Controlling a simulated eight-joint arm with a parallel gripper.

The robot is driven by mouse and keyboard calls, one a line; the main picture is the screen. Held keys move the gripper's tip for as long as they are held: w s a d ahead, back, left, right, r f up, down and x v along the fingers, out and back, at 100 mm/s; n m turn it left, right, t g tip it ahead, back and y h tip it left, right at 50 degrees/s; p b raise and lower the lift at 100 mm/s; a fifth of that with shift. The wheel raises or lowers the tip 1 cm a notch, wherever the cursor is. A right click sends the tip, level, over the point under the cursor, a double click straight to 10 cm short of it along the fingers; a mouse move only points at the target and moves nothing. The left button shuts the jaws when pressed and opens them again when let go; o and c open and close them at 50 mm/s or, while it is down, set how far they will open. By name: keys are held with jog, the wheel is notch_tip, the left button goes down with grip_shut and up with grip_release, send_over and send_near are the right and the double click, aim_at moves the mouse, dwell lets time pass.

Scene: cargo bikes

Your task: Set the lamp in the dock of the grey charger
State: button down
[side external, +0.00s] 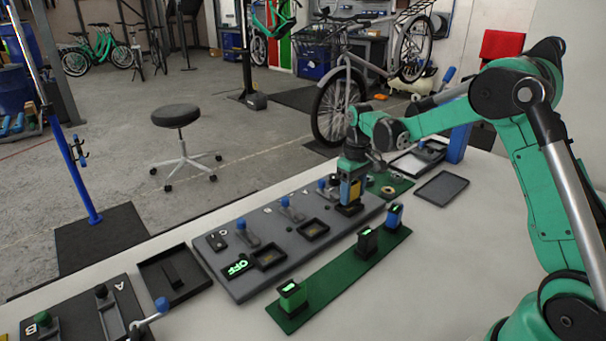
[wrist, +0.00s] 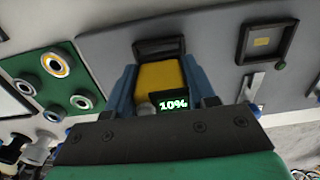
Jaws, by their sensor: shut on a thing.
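My gripper (side external: 351,183) is shut on a yellow lamp (side external: 350,191) and holds it upright at the far dock of the long grey charger (side external: 228,268). In the wrist view the lamp (wrist: 160,78) sits between my blue fingers (wrist: 160,95), with a small display (wrist: 173,105) reading 10% close by it. The black rim of the dock (wrist: 158,47) shows just past the lamp. The lamp hides most of this dock, and I cannot tell whether it is seated or just above. Two other docks, the middle one (side external: 312,229) and the near one (side external: 269,258), are empty.
Blue-knobbed levers (side external: 290,208) stand behind the docks. A black tray (side external: 174,275) lies left of the charger.

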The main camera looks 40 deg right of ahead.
jog(key=shift+f, duration=0.9)
dwell(0.5)
jog(key=shift+c, duration=1.1)
grip_release()
jog(key=r, duration=0.6)
jog(key=shift+s+a, duration=0.1)
jog(key=shift+a, duration=0.15)
jog(key=s+a+r+t, duration=0.5)
jog(key=s+a+t, duration=0.2)
jog(key=s+a, duration=0.5)
jog(key=shift+a, duration=0.5)
